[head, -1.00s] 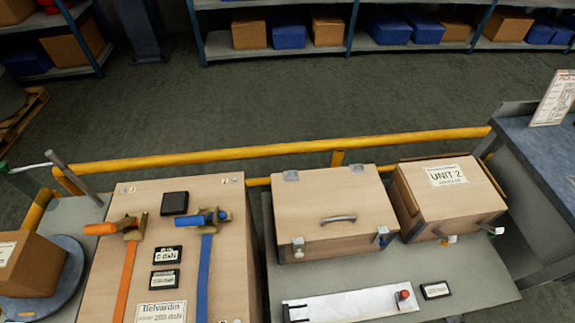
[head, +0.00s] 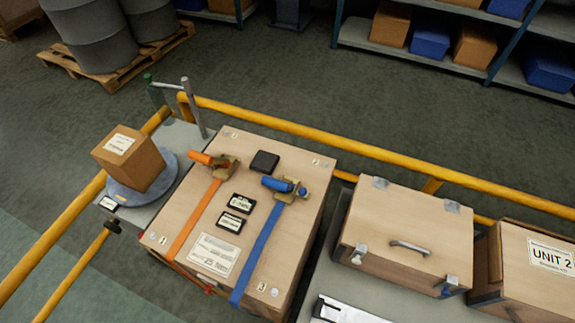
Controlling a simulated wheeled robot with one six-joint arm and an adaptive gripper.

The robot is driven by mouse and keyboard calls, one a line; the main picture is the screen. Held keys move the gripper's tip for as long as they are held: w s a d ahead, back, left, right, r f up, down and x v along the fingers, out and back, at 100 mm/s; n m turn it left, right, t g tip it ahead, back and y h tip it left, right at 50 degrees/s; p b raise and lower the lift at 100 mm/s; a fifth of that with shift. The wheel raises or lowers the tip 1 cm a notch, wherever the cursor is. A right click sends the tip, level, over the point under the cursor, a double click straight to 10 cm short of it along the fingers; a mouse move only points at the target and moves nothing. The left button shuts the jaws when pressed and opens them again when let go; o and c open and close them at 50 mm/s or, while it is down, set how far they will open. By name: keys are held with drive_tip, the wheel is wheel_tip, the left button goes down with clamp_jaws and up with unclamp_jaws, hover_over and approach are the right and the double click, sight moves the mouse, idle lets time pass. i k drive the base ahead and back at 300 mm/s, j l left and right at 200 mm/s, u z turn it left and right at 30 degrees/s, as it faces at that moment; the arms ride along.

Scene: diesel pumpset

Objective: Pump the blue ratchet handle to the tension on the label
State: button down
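The blue ratchet handle (head: 277,184) lies on top of a wooden crate (head: 318,200), at the upper end of a blue strap (head: 262,250) that runs down over the crate's front edge. An orange ratchet handle (head: 201,158) with an orange strap (head: 195,219) lies to its left. Two small dark displays (head: 242,203) and (head: 230,222) sit between the straps; their readings are too small to read. A white label (head: 214,254) lies near the crate's front edge, its text unreadable now. My gripper is not in view.
A cardboard box (head: 129,158) stands on a round grey turntable (head: 165,185) left of the crate. A yellow rail (head: 350,153) runs behind. A latched wooden case (head: 410,222) and a UNIT 2 box (head: 540,262) stand to the right. A black square block (head: 265,162) lies between the ratchets.

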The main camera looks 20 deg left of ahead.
sight(276, 186)
drive_tip(key=k+j, duration=0.1)
drive_tip(key=j, duration=0.25)
drive_tip(key=k+j, duration=0.1)
drive_tip(key=j, duration=0.3)
drive_tip(key=k+j, duration=0.1)
drive_tip(key=j, duration=0.25)
drive_tip(key=k+j, duration=0.15)
drive_tip(key=j, duration=0.2)
drive_tip(key=k+j, duration=0.1)
drive_tip(key=j, duration=0.3)
